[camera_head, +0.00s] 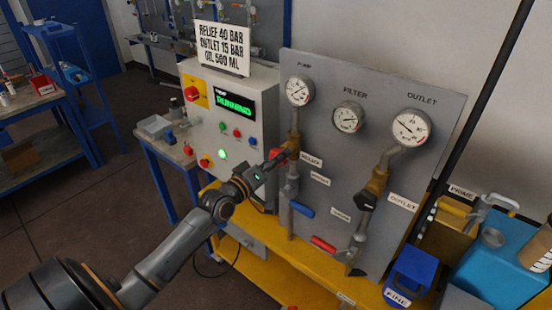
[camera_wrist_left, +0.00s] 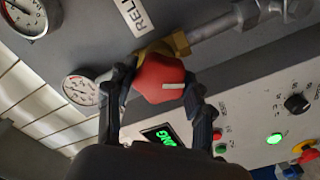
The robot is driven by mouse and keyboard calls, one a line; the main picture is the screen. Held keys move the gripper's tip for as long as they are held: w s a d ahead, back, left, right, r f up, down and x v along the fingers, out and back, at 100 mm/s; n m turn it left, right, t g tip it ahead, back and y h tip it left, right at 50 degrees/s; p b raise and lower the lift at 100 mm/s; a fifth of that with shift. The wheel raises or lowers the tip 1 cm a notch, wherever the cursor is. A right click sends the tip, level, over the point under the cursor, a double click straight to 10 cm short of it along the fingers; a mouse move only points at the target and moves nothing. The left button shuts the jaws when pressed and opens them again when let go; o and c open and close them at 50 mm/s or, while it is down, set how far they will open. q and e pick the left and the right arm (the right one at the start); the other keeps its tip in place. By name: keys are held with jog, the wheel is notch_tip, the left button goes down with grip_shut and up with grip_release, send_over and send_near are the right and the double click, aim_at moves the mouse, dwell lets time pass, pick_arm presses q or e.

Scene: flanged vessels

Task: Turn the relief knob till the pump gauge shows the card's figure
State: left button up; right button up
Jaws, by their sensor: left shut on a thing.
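The relief knob (camera_wrist_left: 158,80) is red with a white pointer mark and sits on a brass valve beside the RELIEF label (camera_head: 311,161). My left gripper (camera_head: 281,157) is shut on it, one finger on each side in the left wrist view; in the head view the gripper mostly hides the knob. The pump gauge (camera_head: 299,91) is a round white dial at the panel's upper left, its needle too small to read exactly. The white card (camera_head: 222,48) reads RELIEF 40 BAR, OUTLET 15 BAR, OIL 500 ML. My right gripper is not in view.
The filter gauge (camera_head: 347,117) and outlet gauge (camera_head: 410,128) share the grey panel (camera_head: 330,195). Below the knob are a blue lever (camera_head: 302,209) and a red lever (camera_head: 323,243). The control box's green display (camera_head: 235,104) reads RUNNING. A blue container (camera_head: 409,275) stands at lower right.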

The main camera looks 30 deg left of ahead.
pick_arm(q)
jog(key=shift+r, duration=0.1)
jog(key=o, duration=1.2)
jog(key=shift+c, duration=0.2)
jog(key=s+a, duration=0.1)
jog(key=s, duration=1.1)
jog(key=shift+w, duration=0.1)
